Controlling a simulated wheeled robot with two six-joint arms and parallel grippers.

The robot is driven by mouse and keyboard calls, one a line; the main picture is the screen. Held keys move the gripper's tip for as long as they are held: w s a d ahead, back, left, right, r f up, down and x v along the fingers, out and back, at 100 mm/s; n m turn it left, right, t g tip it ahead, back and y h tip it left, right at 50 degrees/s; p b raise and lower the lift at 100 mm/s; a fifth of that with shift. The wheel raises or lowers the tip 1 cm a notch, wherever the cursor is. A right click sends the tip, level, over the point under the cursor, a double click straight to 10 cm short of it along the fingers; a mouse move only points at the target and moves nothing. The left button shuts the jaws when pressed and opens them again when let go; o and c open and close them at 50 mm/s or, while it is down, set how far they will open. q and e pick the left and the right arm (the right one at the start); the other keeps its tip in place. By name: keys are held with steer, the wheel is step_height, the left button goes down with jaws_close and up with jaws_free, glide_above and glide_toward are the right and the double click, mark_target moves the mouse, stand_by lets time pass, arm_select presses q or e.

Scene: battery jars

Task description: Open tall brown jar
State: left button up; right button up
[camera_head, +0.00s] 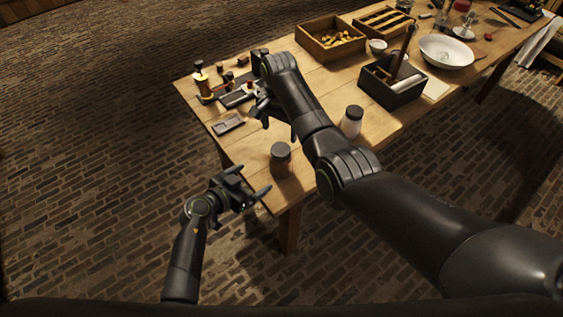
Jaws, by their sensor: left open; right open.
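A brownish jar (281,166) with a grey lid (280,150) stands upright near the table's front left corner. A paler jar (351,123) with a dark lid stands further right on the table, beside my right arm. My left gripper (246,187) is open and empty, off the table's front edge, to the left of and nearer than the brownish jar. My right gripper (277,116) is open over the table, behind the brownish jar and apart from it. My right arm crosses the view and hides part of the table.
A small brass device (201,82) and a shallow tray (229,124) lie at the table's left end. A wooden box of yellow pieces (330,39), a dark box with a tool (392,88) and a white bowl (446,51) stand behind. Bare table lies around the brownish jar.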

mark_target(274, 164)
arm_select(q)
steer(key=x, duration=0.8)
arm_select(e)
steer(key=shift+w+d+f, duration=0.15)
steer(key=shift+w, duration=0.05)
arm_select(q)
steer(key=shift+x, duration=3.45)
steer(key=shift+f, duration=0.1)
steer(key=shift+c, duration=0.4)
steer(key=c, duration=1.7)
jaws_close()
arm_select(e)
steer(key=n, duration=0.4)
steer(key=shift+f, duration=4)
